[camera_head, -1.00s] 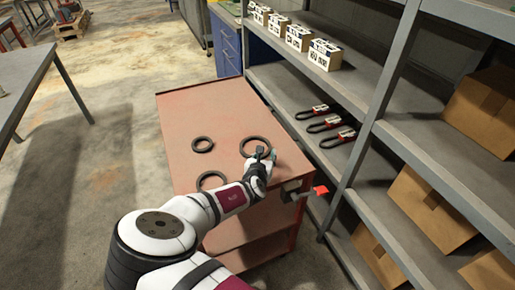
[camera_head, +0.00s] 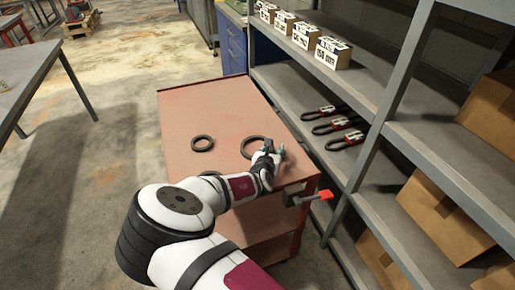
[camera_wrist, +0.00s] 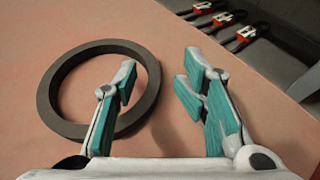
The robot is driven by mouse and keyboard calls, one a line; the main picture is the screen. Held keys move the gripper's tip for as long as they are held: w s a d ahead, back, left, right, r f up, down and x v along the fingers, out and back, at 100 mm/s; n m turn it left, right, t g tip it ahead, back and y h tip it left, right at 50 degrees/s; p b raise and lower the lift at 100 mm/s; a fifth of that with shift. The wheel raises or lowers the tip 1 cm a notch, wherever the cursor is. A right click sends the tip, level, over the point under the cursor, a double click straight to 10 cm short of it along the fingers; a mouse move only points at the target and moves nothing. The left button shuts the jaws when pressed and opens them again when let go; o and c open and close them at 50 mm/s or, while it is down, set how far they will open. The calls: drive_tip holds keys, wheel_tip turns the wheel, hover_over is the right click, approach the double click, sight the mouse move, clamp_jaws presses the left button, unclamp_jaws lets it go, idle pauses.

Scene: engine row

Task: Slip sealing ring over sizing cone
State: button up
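Three dark sealing rings lie flat on the red-brown cart top. The right ring (camera_head: 245,146) is partly behind my gripper (camera_head: 275,151); the smaller ring (camera_head: 202,143) lies to its left. A third ring (camera_head: 189,175) is mostly hidden by my arm. In the wrist view one large ring (camera_wrist: 50,98) shows nearly whole. My gripper (camera_wrist: 158,72) is open there; its left finger overlaps the ring's opening and its right finger is outside, with the right rim between them. Nothing is held. Whether the fingers touch the cart is unclear. I cannot identify a sizing cone.
A red-tipped fitting (camera_head: 326,194) sticks out from the cart's (camera_head: 215,105) right side. A grey shelf (camera_head: 292,100) stands close on the right with boxes and several packaged belts (camera_head: 335,128). A table (camera_head: 30,75) is at left. Floor between is clear.

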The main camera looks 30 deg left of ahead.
drive_tip(key=shift+s+a+f, duration=0.25)
drive_tip(key=shift+s+f, duration=0.1)
drive_tip(key=shift+f, duration=0.25)
clamp_jaws()
drive_tip(key=shift+a, duration=0.1)
drive_tip(key=shift+r, duration=0.1)
drive_tip(key=shift+a+r, duration=0.1)
drive_tip(key=shift+r, duration=0.05)
wheel_tip(320, 180, up, 4)
drive_tip(key=shift+f+p, duration=0.15)
drive_tip(key=shift+p, duration=0.9)
drive_tip(key=s+d+p, duration=0.3)
drive_tip(key=s+p, duration=0.1)
drive_tip(key=s, duration=0.3)
drive_tip(key=s+d+r+p, duration=0.1)
drive_tip(key=s+d+p, duration=0.3)
drive_tip(key=s, duration=0.3)
drive_tip(key=shift+d+r+p, duration=0.15)
drive_tip(key=shift+d+p, duration=0.1)
drive_tip(key=shift+p, duration=0.2)
drive_tip(key=shift+w, duration=0.1)
